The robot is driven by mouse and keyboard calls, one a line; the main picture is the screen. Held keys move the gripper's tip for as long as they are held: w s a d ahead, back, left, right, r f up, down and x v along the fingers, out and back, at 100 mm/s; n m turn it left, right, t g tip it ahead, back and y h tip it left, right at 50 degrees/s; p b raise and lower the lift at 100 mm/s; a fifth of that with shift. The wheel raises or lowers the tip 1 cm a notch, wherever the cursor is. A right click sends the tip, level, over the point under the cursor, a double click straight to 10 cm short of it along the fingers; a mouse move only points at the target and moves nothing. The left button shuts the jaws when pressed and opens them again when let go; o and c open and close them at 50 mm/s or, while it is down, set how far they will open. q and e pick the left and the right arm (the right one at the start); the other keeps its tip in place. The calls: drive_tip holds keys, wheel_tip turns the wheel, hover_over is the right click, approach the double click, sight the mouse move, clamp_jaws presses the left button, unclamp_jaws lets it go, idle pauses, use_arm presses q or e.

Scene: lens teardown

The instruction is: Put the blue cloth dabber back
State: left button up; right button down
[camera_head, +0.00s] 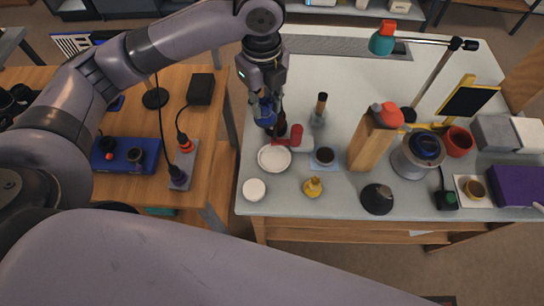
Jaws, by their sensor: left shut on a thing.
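My left gripper (267,112) is over the left part of the pale table, pointing down and shut on the blue dabber (266,119). The dabber shows as a small dark-blue shape at the fingertips, partly hidden by the fingers. I cannot tell whether it touches the table. A white round dish (274,159) lies just below the gripper in the picture. A red cylinder (296,134) on a pale base lies to the right of the gripper. A dark-topped tool (320,106) stands upright further right. My right gripper is not in view.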

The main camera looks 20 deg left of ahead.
use_arm(q)
drive_tip(key=m, duration=0.4)
drive_tip(key=w+d+m, duration=0.1)
drive_tip(key=m, duration=0.1)
drive_tip(key=shift+w+f, duration=0.1)
drive_tip(key=shift+f, duration=0.05)
drive_tip(key=m, duration=0.5)
drive_tip(key=shift+w+d+f+b, duration=0.1)
drive_tip(key=shift+w+d+b, duration=0.2)
drive_tip(key=shift+d, duration=0.05)
drive_tip(key=shift+f, duration=0.15)
drive_tip(key=shift+m, duration=0.3)
wheel_tip(320, 180, down, 19)
drive_tip(key=shift+f+p, duration=0.1)
drive_tip(key=shift+p, duration=0.9)
drive_tip(key=shift+f, duration=0.3)
drive_tip(key=shift+f, duration=0.15)
drive_tip(key=o, duration=1)
